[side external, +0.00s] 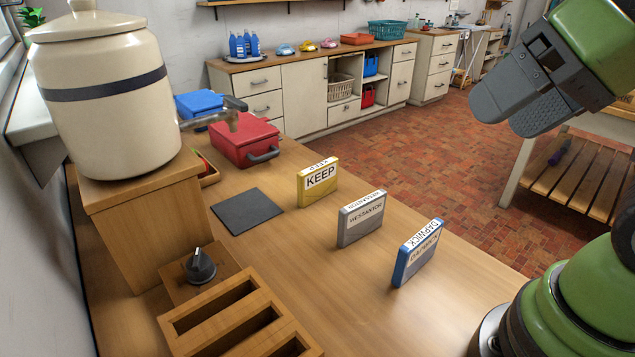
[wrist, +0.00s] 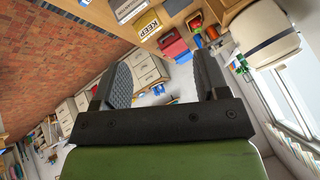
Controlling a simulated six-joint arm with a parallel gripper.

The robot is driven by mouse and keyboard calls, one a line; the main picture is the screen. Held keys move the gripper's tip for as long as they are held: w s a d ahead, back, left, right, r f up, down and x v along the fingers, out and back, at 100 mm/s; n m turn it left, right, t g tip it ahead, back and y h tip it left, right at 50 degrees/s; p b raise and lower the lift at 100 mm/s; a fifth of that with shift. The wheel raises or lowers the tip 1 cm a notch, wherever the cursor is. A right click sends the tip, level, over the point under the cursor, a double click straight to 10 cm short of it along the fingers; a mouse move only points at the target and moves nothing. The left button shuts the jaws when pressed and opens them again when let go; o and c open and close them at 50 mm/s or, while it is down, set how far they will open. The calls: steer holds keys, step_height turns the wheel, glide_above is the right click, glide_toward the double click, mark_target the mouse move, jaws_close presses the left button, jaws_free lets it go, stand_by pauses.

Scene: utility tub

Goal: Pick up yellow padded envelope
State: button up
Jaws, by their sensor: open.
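I see no clear padded envelope in either view. The yellow thing on the bench is a thin upright box (side external: 318,187) with a white label reading KEEP. It stands between a dark grey mat and a grey labelled box, and also shows at the top of the wrist view (wrist: 147,24). My gripper (side external: 500,114) is raised at the upper right of the side view, well away from the yellow box. In the wrist view its two fingers (wrist: 162,65) are spread apart with nothing held between them.
A grey labelled box (side external: 361,222) and a blue DAPWICK box (side external: 418,254) stand nearby. A red case (side external: 245,142), flat dark mat (side external: 248,210), large crock (side external: 104,105), knob (side external: 200,266) and slotted wooden rack (side external: 238,322) crowd the left. The bench's front right is bare.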

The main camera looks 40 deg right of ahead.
steer(key=shift+c, duration=0.8)
